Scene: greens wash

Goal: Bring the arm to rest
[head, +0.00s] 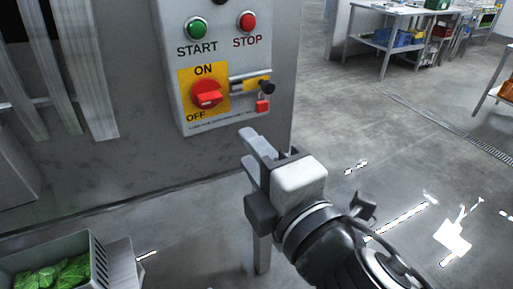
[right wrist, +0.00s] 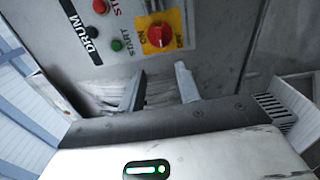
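My right gripper (head: 250,150) is in front of the control panel's lower edge, a little below the red rotary switch (head: 207,94). In the right wrist view its two fingers (right wrist: 160,80) stand apart with nothing between them. The gripper does not appear to touch the panel. The red switch sits on a yellow plate marked ON and OFF; its handle lies roughly level. It also shows in the right wrist view (right wrist: 158,36), beyond the fingertips. My left gripper is not in view.
The grey panel (head: 182,60) carries a green START button (head: 197,28) and a red STOP button (head: 247,21). A small red padlock (head: 262,106) hangs beside the switch. A crate (head: 98,262) of leafy greens stands lower left. Open floor lies right; tables stand behind.

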